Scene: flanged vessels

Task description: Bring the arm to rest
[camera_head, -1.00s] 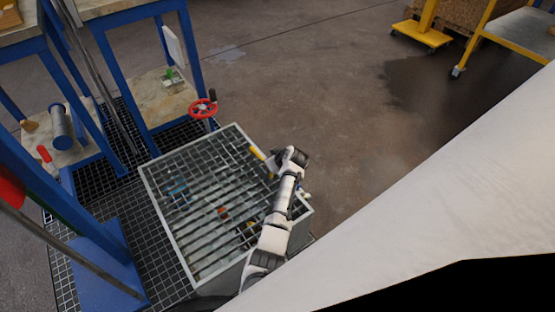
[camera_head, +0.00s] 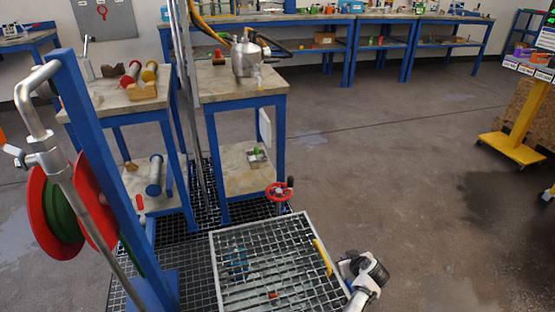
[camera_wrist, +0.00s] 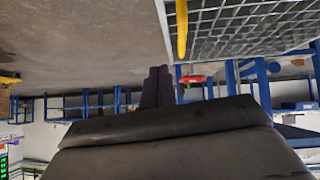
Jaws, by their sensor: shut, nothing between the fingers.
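My arm shows at the bottom right of the head view, its dark wrist (camera_head: 366,272) just right of the grated bin. My gripper's dark fingers (camera_wrist: 158,86) stand side by side and shut in the wrist view, with nothing between them. In the head view the fingers cannot be made out. The grated bin (camera_head: 222,262) lies left of the arm, with a yellow bar (camera_head: 323,257) along its right side. The bar also shows in the wrist view (camera_wrist: 182,28), apart from the fingers.
A red handwheel (camera_head: 279,191) stands behind the bin. A blue-legged table (camera_head: 240,90) with a steel vessel (camera_head: 246,58) is farther back. A hose reel (camera_head: 62,210) is at the left. A yellow-based stand (camera_head: 510,149) is at the right. Open floor (camera_head: 390,170) lies between.

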